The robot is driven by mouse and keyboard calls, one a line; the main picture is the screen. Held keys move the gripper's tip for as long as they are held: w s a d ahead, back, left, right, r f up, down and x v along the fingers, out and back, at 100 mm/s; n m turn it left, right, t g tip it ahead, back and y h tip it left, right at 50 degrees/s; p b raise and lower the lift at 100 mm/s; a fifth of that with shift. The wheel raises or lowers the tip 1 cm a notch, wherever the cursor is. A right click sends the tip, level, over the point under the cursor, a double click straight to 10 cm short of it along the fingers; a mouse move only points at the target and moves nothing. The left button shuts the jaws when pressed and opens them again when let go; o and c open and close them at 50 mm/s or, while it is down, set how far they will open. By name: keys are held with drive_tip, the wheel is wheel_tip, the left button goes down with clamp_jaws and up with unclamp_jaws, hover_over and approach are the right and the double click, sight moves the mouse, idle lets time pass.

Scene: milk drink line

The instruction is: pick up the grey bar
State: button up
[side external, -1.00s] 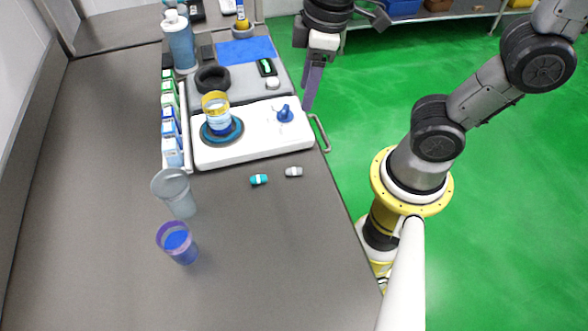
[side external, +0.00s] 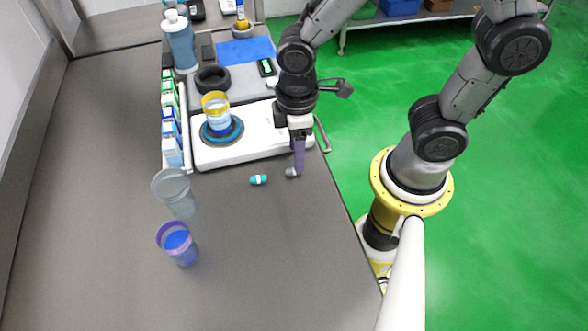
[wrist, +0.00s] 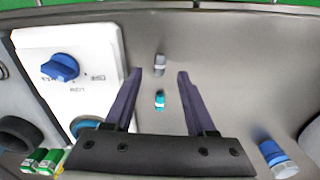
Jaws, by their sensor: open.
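The grey bar (side external: 290,172) is a small rounded piece lying on the dark grey table, in front of the white hotplate. In the side view my gripper's finger partly hides it. My gripper (side external: 298,172) points down right at the bar, its fingertips low near the table. In the wrist view my gripper (wrist: 160,73) is open and empty, and the grey bar (wrist: 160,64) shows between the two fingertips, at their far end. I cannot tell the exact height of the tips above the table.
A teal bar (side external: 258,180) with a white band lies just left of the grey bar. The white hotplate (side external: 240,158) stands close behind. A clear cup (side external: 176,195) and a purple-rimmed cup (side external: 178,245) stand to the left. The table front is clear.

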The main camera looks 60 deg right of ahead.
sight(294, 172)
drive_tip(key=shift+f, duration=2.35)
clamp_jaws()
